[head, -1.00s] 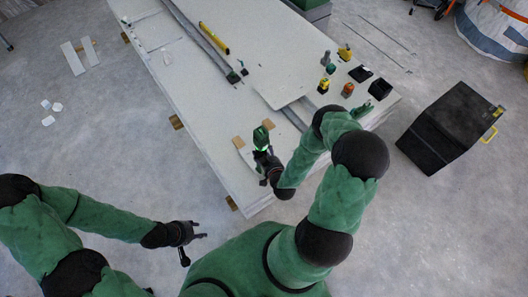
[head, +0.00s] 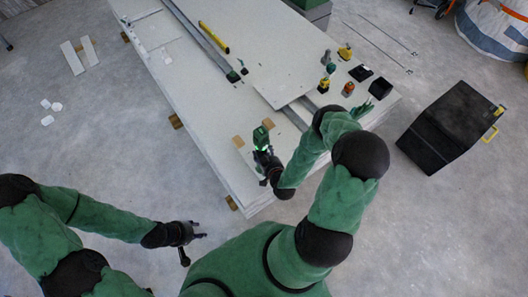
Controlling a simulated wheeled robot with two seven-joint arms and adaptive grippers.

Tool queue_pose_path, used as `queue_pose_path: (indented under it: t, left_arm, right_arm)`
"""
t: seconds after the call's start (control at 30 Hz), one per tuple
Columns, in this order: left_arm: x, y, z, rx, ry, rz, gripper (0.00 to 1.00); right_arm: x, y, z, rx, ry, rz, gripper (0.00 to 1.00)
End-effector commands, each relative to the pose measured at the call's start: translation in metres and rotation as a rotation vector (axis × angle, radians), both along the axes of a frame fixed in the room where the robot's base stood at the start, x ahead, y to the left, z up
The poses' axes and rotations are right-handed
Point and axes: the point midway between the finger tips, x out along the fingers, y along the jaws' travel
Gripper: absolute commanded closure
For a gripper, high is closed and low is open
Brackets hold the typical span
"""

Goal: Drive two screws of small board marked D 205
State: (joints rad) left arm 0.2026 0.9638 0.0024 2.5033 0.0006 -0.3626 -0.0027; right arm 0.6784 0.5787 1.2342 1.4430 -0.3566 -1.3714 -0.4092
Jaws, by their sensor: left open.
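My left gripper (head: 199,232) is open and empty over the floor, left of the table's near end. My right gripper (head: 268,166) is at the table's near end. It appears shut on a green and black power driver (head: 262,138) with a green glow on it. The driver is above a small pale board (head: 246,154) with tan patches (head: 239,142) beside it. No marking such as D 205 can be read, and no screws can be made out. The driver's tip and the fingers' contact are too small to tell.
The long white table panel (head: 200,100) carries a metal rail (head: 195,30), a yellow level (head: 214,37) and a pale square sheet (head: 285,85). Several small tools and containers stand at its right end. A black case (head: 450,127) is on the floor to the right.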

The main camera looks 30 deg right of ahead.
Motion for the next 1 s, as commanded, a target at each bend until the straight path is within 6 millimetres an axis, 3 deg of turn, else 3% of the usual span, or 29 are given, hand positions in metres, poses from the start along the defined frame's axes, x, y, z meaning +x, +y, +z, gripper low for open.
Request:
queue_pose_path:
  t: [1.0]
  left_arm:
    - [0.0,0.0,-0.01,0.0,0.0,0.0,0.57]
  right_arm:
    - [0.001,-0.001,-0.01,-0.002,-0.004,-0.001,0.95]
